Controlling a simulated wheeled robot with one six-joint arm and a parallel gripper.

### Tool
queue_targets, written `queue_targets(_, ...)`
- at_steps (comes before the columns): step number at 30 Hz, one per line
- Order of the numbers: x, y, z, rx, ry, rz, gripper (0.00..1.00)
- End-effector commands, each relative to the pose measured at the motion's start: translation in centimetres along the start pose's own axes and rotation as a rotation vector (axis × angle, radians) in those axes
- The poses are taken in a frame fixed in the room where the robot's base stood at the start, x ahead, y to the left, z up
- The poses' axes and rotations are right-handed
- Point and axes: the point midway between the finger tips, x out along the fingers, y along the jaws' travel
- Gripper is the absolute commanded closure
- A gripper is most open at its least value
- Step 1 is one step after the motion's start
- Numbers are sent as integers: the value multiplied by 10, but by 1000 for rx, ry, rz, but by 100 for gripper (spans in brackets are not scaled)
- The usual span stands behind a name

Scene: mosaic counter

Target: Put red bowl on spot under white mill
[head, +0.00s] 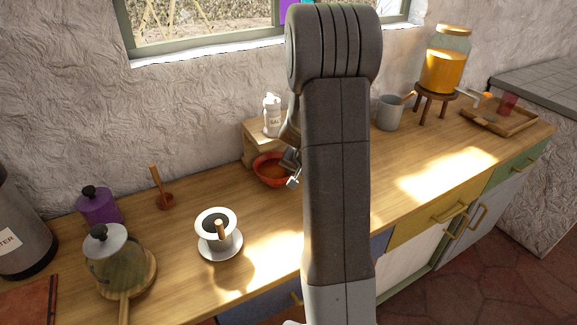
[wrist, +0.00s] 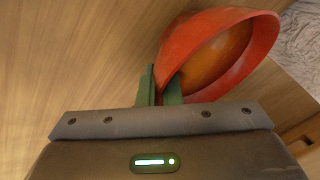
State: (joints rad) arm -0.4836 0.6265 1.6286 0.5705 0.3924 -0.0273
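The red bowl (head: 268,172), with a brown-orange inside, is on or just above the counter in front of a small wooden stand (head: 257,142). The white mill (head: 271,117) stands upright on that stand. No separate marked spot shows; the area under the mill is partly hidden by my arm and the bowl. My gripper (head: 290,168) is at the bowl's right side. In the wrist view, the green fingers (wrist: 160,88) are close together, with the wall of the red bowl (wrist: 190,45) between them. Whether the bowl is lifted is unclear.
A white cup on a saucer (head: 219,250), a wooden pestle-like item (head: 161,187), a purple pot (head: 98,205) and a lidded glass pot (head: 118,263) stand left. A grey mug (head: 390,112), juice dispenser (head: 444,62) and wooden tray (head: 499,117) stand right. My arm hides the middle.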

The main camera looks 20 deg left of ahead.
Motion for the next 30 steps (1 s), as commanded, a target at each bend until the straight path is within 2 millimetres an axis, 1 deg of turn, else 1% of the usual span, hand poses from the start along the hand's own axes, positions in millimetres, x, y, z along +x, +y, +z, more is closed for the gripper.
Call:
queue_targets(2,-1,-2,-1,0,1,-1,100)
queue_targets(3,4,-3,3,-1,-1,-1,100)
queue_targets(5,6,-4,4,-2,2,-2,100)
queue_targets(11,6,-4,4,-1,3,-2,100)
queue_targets(15,9,-2,6,-1,2,-2,100)
queue_targets(16,8,-2,6,-1,1,-1,90)
queue_targets(18,8,-2,6,-1,1,-1,76)
queue_targets(19,8,-2,6,-1,1,-1,73)
queue_targets(26,8,-2,6,-1,0,-1,73)
queue_targets(30,4,-4,4,-1,0,-1,73)
